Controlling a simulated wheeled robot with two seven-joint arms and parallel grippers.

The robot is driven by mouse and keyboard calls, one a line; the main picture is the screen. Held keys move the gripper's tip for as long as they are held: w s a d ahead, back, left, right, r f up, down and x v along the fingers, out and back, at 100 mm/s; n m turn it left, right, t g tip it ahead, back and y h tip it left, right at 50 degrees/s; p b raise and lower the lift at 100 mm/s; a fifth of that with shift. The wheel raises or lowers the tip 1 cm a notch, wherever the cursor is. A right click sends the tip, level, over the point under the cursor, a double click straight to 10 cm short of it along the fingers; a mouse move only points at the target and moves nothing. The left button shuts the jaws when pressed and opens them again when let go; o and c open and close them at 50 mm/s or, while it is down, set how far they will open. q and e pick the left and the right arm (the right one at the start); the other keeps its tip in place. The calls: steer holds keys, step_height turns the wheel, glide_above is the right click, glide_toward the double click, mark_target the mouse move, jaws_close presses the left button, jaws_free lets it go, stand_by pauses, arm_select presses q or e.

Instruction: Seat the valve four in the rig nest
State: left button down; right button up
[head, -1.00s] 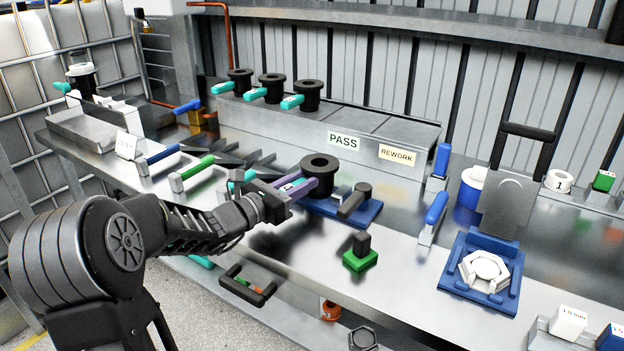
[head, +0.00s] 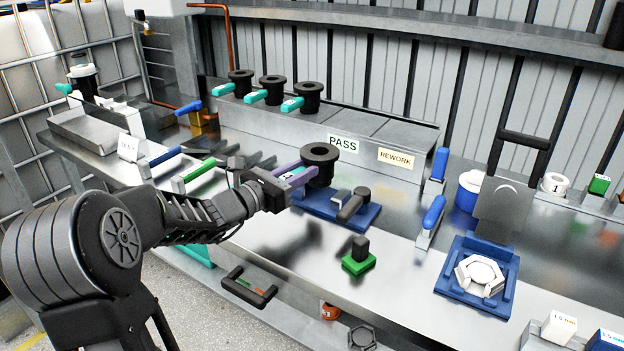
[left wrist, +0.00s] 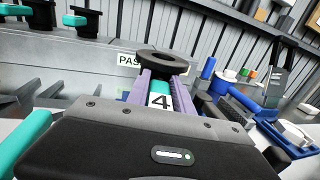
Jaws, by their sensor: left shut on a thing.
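Valve four (head: 320,158) is a black flanged cylinder with a teal handle. The label 4 on its handle shows in the left wrist view (left wrist: 160,101). My left gripper (head: 296,173) has purple fingers shut on this handle and holds the valve roughly upright. The valve is over or just behind the back left part of a blue base (head: 352,221) with a dark-handled clamp, which looks like the rig nest. The nest seat itself is hidden, and I cannot tell whether the valve touches the base. My right gripper is not in view.
Three similar valves stand on the grey rack (head: 290,128) behind, beside the PASS sign (head: 342,143). A green block with a black knob (head: 359,257) stands in front of the base. A blue fixture with a white hexagonal part (head: 481,276) is at right. The front bench is mostly clear.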

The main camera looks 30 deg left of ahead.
arm_select(q)
steer(key=shift+r+p, duration=0.9)
steer(key=shift+r, duration=0.6)
